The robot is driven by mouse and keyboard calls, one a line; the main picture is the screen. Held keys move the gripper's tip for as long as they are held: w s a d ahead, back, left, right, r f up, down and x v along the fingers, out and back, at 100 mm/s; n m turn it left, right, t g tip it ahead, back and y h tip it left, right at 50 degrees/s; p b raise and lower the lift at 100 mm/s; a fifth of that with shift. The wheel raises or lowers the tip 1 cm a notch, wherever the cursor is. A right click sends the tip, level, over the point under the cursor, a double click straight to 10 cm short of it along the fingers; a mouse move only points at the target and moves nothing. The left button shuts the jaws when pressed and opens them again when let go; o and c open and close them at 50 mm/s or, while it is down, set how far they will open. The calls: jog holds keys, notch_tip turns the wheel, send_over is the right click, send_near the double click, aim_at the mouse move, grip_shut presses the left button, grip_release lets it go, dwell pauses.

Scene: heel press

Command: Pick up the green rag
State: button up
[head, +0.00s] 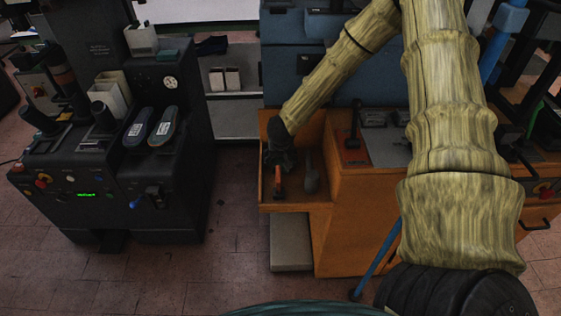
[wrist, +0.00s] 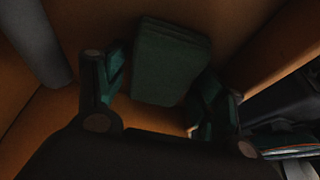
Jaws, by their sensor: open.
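The green rag (wrist: 170,62) is a dark, folded block lying on the orange surface in the wrist view. My gripper (wrist: 160,92) is open, with one finger on each side of the rag's near end. The fingers look apart from the rag, and I cannot tell the height between them and it. In the head view my gripper (head: 279,158) points down into the orange tray (head: 293,208) at the side of the orange bench. I cannot make out the rag in the head view, where the gripper covers part of the tray.
An orange-red tool (head: 279,184) and a grey rounded object (head: 311,174) lie in the tray. The tray's walls stand close around my gripper. The orange bench (head: 350,225) is at its right. A dark machine (head: 165,190) stands at left, with open floor between.

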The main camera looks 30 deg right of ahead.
aim_at(281, 159)
jog(key=shift+f, duration=0.15)
jog(key=shift+c, duration=0.2)
jog(key=shift+s, duration=0.1)
jog(key=c, duration=0.7)
jog(key=shift+c, duration=0.2)
jog(key=shift+b, duration=0.35)
notch_tip(281, 159, up, 10)
jog(key=p, duration=0.1)
jog(key=shift+r, duration=0.25)
jog(key=shift+o, duration=0.5)
